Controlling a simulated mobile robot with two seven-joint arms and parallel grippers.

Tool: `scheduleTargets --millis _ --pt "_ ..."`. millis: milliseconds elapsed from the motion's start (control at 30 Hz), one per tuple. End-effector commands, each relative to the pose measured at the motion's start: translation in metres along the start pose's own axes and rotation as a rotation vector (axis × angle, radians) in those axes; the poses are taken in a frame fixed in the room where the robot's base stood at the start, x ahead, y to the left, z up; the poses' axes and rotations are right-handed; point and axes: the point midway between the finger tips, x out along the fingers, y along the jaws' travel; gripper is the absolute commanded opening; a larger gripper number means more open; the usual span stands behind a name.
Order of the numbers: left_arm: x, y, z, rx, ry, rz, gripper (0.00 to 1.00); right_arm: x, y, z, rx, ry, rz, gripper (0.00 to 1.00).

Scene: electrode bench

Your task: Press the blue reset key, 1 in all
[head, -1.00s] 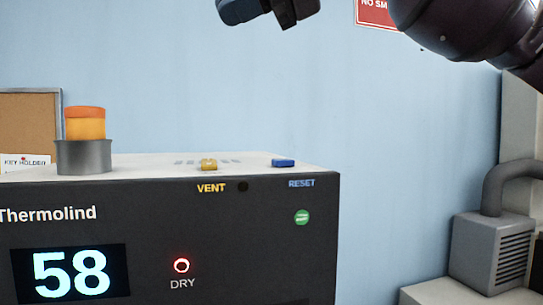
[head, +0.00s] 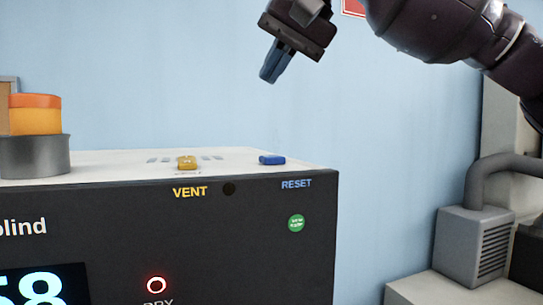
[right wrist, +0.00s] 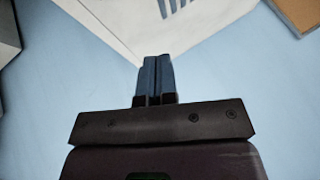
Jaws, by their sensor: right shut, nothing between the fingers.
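The blue reset key (head: 272,160) sits on the white top of the black oven-like unit (head: 130,235), near its right end, above the word RESET. My right gripper (head: 268,78) is above the key in the head view, with clear space between them. Its blue fingers are together and empty, pointing down and slightly left. In the right wrist view the shut fingers (right wrist: 154,75) point toward the pale top of the unit (right wrist: 120,22); the reset key is not visible there. My left gripper is not in view.
A yellow vent key (head: 186,162) stands left of the reset key. A grey metal cup (head: 35,157) with an orange-topped container (head: 35,115) stands at the far left of the top. A grey vented box with a pipe (head: 475,245) is at the right.

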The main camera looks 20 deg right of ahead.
Motion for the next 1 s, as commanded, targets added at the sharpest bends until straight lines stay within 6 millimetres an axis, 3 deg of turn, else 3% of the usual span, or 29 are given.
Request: scheduleTargets --millis 367,1000 --pt "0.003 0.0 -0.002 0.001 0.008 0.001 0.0 0.007 0.004 0.004 0.001 0.001 0.0 0.0" --pt "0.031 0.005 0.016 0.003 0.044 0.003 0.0 0.063 0.033 0.033 0.002 -0.001 -0.002 0.0"
